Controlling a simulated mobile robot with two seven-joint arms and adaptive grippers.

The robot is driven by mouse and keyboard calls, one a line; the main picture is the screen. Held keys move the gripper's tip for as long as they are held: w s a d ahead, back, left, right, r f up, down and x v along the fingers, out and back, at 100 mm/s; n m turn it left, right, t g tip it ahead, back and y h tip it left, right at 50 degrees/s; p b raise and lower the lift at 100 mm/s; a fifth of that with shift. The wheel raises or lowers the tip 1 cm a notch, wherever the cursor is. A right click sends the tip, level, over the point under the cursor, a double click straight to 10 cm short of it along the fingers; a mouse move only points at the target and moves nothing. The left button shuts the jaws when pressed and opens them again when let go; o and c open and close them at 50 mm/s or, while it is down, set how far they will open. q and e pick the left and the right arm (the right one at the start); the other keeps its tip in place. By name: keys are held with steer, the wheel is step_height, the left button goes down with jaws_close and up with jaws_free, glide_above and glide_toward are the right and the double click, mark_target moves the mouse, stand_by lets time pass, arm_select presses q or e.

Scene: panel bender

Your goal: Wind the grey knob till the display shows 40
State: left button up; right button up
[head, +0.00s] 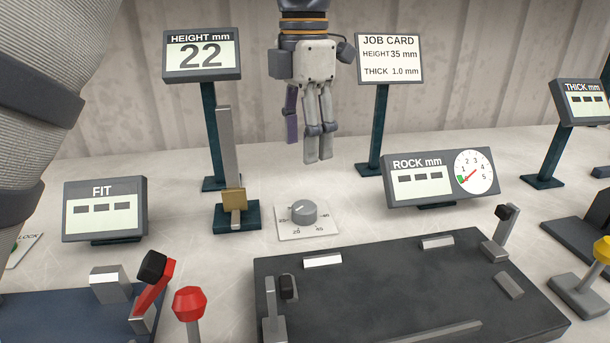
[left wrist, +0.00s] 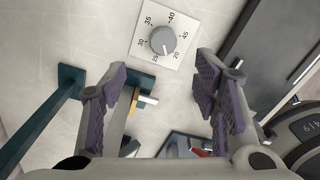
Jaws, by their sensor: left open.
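The grey knob (head: 303,211) sits on a white dial card (head: 318,232) marked with numbers from 20 to 45. It also shows in the left wrist view (left wrist: 163,40), beyond the fingertips, with a pale pointer line on its top. The height display (head: 201,57) reads 22. My left gripper (head: 314,158) hangs fingers down above and behind the knob, apart from it. In the left wrist view its purple-padded fingers (left wrist: 165,85) are spread wide with nothing between them. My right gripper is not in view.
An upright grey lever post with a brass block (head: 234,197) stands just left of the knob. The rock display (head: 440,178) stands to its right, and a dark plate (head: 400,290) with clamps lies in front. The job card (head: 390,58) reads height 35 mm.

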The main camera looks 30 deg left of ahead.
arm_select(q)
glide_above(304, 206)
steer(key=f, duration=0.5)
steer(key=shift+s+d, duration=0.1)
steer(key=shift+s, duration=0.15)
steer(key=f, duration=0.6)
steer(key=shift+w+f+p, duration=0.25)
steer(key=shift+f+p, duration=0.05)
steer(key=shift+p, duration=0.05)
steer(key=c, duration=1.2)
steer(key=shift+o, duration=0.2)
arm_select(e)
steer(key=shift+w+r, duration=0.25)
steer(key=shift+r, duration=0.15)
